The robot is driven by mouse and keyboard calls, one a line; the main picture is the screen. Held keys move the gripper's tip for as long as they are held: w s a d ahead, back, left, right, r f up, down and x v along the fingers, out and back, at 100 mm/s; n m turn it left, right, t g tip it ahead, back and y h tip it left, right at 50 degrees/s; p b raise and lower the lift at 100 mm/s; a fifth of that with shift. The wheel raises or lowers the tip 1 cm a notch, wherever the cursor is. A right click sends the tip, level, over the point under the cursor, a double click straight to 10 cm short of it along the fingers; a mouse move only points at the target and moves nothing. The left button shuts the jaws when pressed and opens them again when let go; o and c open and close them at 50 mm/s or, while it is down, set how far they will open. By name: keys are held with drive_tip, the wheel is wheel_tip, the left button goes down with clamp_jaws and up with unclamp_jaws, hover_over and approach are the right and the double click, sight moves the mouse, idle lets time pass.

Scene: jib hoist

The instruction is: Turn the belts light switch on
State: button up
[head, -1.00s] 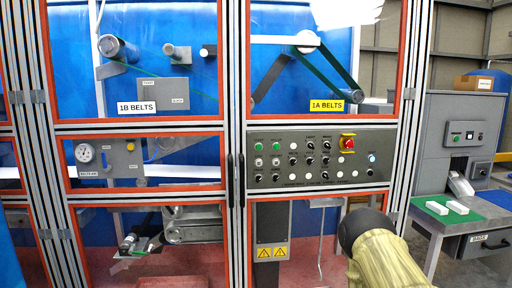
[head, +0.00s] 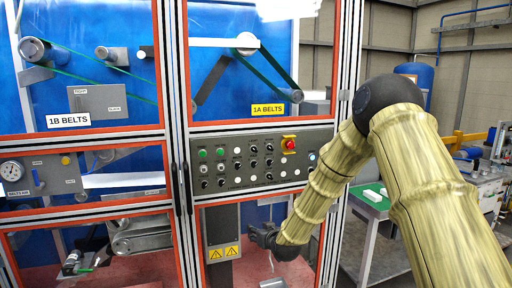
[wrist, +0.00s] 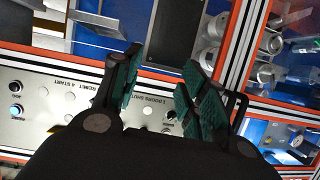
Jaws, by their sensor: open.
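A dark control panel (head: 226,168) is set in the frame below the "1A BELTS" window. It carries rows of black knobs, green and white buttons and a red emergency stop (head: 289,145) on yellow. The knob labels are too small to read in the head view, so I cannot tell which is the belts light switch. My gripper (head: 265,238) is just below the panel in the head view, small and dark. In the wrist view my gripper (wrist: 165,85) is open and empty, with green pads, in front of the panel (wrist: 55,120), which appears upside down. A lit blue button (wrist: 16,111) shows there.
Metal posts and orange-edged clear doors surround the panel. Belts and rollers (head: 246,42) sit behind the upper window. A yellow warning label (head: 224,252) is below the panel. A green-topped table (head: 368,203) stands to the right, partly behind my arm.

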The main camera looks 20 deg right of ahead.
sight(255, 150)
drive_tip(key=w+d+r+t, duration=0.1)
drive_tip(key=w+d+r, duration=0.15)
drive_tip(key=r, duration=0.55)
drive_tip(key=w+d+r+t+p, duration=0.1)
drive_tip(key=w+r+t, duration=0.15)
drive_tip(key=r, duration=0.65)
drive_tip(key=w+d+r+t, duration=0.1)
drive_tip(key=w+r, duration=0.2)
drive_tip(key=r, duration=0.5)
drive_tip(key=shift+w+r+p, duration=0.1)
drive_tip(key=shift+w+p, duration=2.3)
drive_tip(key=shift+w, duration=3.1)
drive_tip(key=c, duration=0.9)
